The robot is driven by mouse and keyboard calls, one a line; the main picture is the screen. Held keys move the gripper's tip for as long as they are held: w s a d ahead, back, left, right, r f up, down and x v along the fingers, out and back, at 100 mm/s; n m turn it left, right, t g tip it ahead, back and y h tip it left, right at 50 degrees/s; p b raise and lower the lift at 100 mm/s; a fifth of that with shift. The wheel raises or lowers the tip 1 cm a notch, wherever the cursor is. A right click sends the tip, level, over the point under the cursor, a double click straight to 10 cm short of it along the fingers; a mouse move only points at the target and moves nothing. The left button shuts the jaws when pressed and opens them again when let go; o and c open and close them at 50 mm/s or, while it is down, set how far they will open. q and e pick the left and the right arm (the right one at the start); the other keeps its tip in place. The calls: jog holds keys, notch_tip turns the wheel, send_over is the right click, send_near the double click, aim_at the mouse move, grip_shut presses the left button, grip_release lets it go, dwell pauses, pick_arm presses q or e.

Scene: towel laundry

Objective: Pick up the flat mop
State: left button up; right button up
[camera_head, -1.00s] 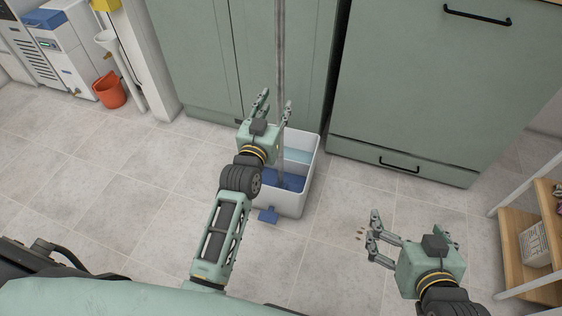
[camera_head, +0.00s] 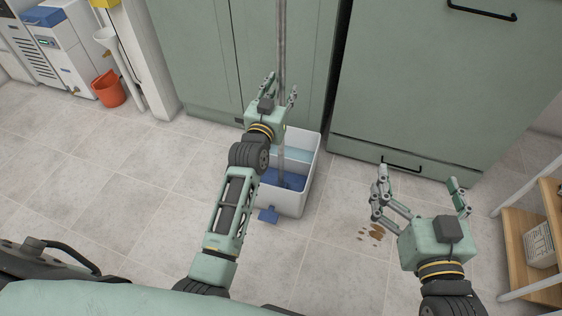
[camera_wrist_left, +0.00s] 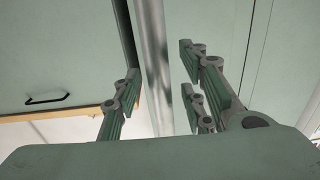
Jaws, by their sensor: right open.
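The flat mop's grey pole (camera_head: 281,45) stands upright in a white bucket (camera_head: 293,205) with blue and pale blue parts inside. The mop head is hard to tell from the blue inside the bucket. My left gripper (camera_head: 282,82) is at the pole, above the bucket's back part. In the left wrist view the pole (camera_wrist_left: 152,60) shows between the open fingers (camera_wrist_left: 155,85), with gaps on both sides. My right gripper (camera_head: 417,178) is open and empty over the floor to the right of the bucket.
Green cabinets (camera_head: 430,80) stand close behind the bucket. A wooden shelf unit (camera_head: 530,245) is at the right edge. An orange bucket (camera_head: 108,88) stands at the far left. Brown spots (camera_head: 373,233) lie on the tiles near my right gripper. The floor on the left is clear.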

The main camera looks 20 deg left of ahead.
pick_arm(q)
grip_shut()
jog(key=shift+r, duration=0.15)
dwell(0.4)
